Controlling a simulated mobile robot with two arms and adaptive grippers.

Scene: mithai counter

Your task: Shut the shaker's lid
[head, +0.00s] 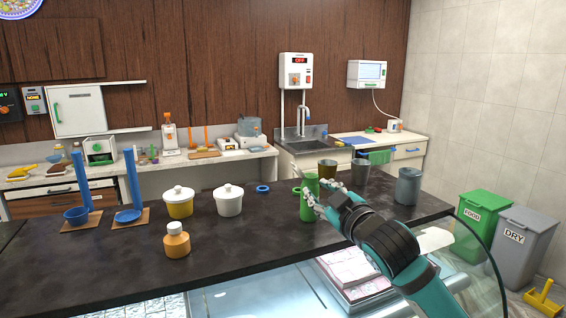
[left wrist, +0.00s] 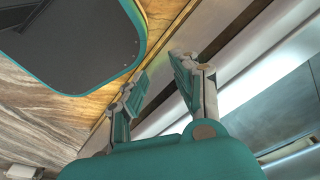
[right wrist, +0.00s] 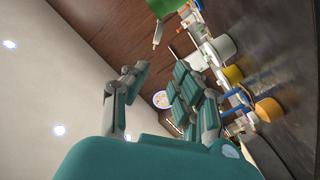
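A green shaker-like container (head: 307,211) stands on the dark counter in the head view, partly hidden by my right gripper. I cannot make out the state of its lid. My right gripper (head: 318,186) is at the container's upper right side; I cannot tell whether they touch. In the right wrist view my right gripper (right wrist: 160,70) has its fingers apart with nothing between them. A green thing (right wrist: 165,5) shows at that view's top edge. My left gripper (left wrist: 158,68) is open and empty in the left wrist view, and is out of the head view.
An orange bottle (head: 176,241), a yellow pot (head: 179,206) and a white pot (head: 229,203) stand left of the green container. A brown cup (head: 327,170), a grey cup (head: 360,173) and a grey canister (head: 408,187) stand behind and right. The front-middle counter is clear.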

